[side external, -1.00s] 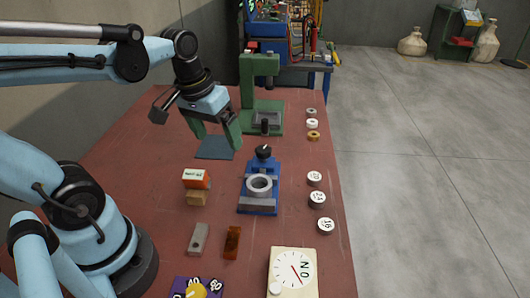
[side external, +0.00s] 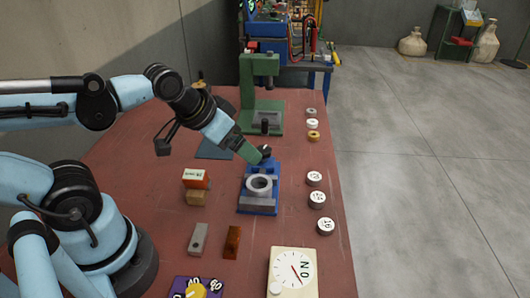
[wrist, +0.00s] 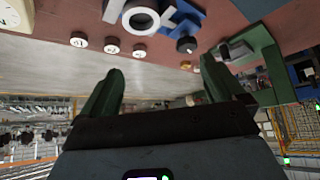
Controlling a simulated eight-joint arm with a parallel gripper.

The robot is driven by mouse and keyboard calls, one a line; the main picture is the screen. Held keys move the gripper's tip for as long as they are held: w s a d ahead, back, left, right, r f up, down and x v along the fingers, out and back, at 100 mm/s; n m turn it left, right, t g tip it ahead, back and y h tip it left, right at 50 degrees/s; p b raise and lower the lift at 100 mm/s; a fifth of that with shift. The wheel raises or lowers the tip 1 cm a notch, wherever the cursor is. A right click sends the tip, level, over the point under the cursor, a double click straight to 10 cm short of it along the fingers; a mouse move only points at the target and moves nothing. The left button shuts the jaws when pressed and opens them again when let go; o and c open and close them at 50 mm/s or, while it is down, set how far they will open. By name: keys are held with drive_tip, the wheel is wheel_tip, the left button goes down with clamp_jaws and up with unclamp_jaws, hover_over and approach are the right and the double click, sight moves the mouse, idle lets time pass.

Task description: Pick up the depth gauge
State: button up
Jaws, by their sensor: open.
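I cannot tell for certain which object is the depth gauge. A cream plate with a round white dial and a needle (side external: 293,270) lies at the table's near edge. A black round knob-like piece (side external: 264,151) is at the far end of a blue vise-like fixture (side external: 262,205) holding a grey ring; the knob also shows in the wrist view (wrist: 186,46). My gripper (side external: 251,154) points down and right, close to the black piece; contact cannot be told. In the wrist view my gripper (wrist: 162,77) is open, with nothing seen between its green fingers.
A green stand (side external: 260,65) is at the back. Several small discs (side external: 318,198) line the right table edge. On the left are an orange-and-white box (side external: 196,178) on a tan block, a grey block (side external: 198,238), a brown block (side external: 232,242) and a yellow knob (side external: 196,290).

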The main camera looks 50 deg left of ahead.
drive_tip(key=n+g, duration=0.7)
drive_tip(key=n, duration=0.2)
hover_over(194, 172)
drive_tip(key=shift+w+r, duration=0.35)
drive_tip(key=shift+s+a+f, duration=0.1)
drive_tip(key=shift+s, duration=0.05)
drive_tip(key=shift+s+f, duration=0.2)
drive_tip(key=shift+f, duration=5.7)
drive_tip(key=c, duration=1.4)
drive_tip(key=shift+o, duration=0.2)
drive_tip(key=shift+r, duration=0.2)
